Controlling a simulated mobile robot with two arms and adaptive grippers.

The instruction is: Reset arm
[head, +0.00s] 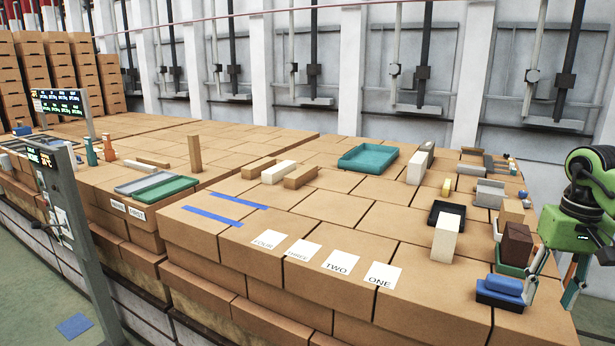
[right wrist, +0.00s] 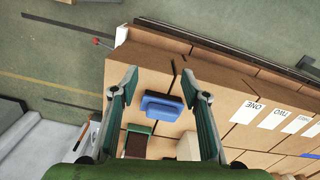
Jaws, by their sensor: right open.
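My right gripper (head: 549,296) is at the right edge of the head view, over the near right corner of the brick-like surface. Its fingers are spread apart with nothing held between them. In the right wrist view the open fingers (right wrist: 160,82) point at a blue block (right wrist: 162,106) below. That blue block also shows in the head view (head: 503,285), on a dark blue base left of the fingers. A dark brown block (head: 516,245) in a green tray stands close behind the fingers. My left gripper is not in view.
A white block (head: 446,238) stands by a black tray (head: 448,213). Paper labels (head: 341,262) lie along the front edge. A teal tray (head: 368,159) sits farther back. A post with a display (head: 62,180) stands at left. The centre of the surface has bare room.

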